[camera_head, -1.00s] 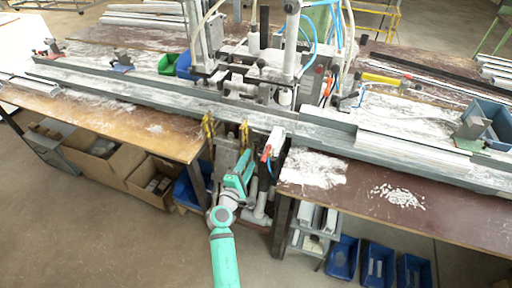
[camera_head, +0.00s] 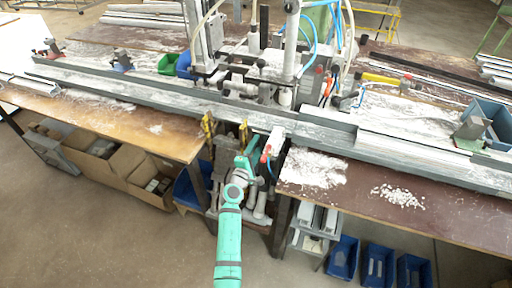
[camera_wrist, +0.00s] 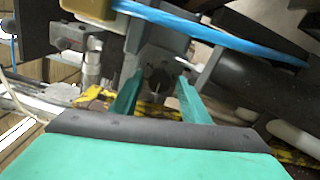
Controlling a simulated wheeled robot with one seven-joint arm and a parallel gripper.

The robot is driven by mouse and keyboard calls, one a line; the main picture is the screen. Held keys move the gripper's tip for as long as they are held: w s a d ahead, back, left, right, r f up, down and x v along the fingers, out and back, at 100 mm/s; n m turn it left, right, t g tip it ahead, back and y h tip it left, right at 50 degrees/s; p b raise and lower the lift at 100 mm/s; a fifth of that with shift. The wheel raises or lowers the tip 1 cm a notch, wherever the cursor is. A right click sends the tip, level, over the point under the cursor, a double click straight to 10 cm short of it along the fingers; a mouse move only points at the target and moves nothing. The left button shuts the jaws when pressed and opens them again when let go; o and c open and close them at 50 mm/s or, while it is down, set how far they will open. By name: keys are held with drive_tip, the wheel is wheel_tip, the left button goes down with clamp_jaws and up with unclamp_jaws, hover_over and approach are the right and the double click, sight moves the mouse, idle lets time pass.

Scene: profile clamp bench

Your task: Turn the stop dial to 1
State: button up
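In the wrist view a grey block (camera_wrist: 163,44) sits straight ahead of my gripper (camera_wrist: 159,80). A small dark round part (camera_wrist: 159,79) on it, perhaps the stop dial, shows between my two teal fingers. No marking or number on it can be read. My fingers are apart, one on each side, with nothing visibly held; whether they touch the part I cannot tell. In the head view my gripper (camera_head: 252,152) is at the front edge of the bench, below the clamp, and the dial cannot be made out there.
Yellow clamps (camera_head: 207,125) and a red-tipped valve (camera_head: 266,154) are close to my gripper. A blue hose (camera_wrist: 220,36) crosses above it in the wrist view. A long grey profile rail (camera_head: 190,98) runs along the bench (camera_head: 440,205). Blue bins (camera_head: 343,257) stand on the floor at right.

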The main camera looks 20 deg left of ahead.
drive_tip(key=c, duration=0.7)
drive_tip(key=shift+c, duration=0.2)
drive_tip(key=m, duration=0.5)
drive_tip(key=shift+f+m, duration=0.1)
drive_tip(key=shift+m, duration=0.3)
drive_tip(key=m, duration=0.6)
drive_tip(key=o, duration=1)
drive_tip(key=shift+o, duration=0.2)
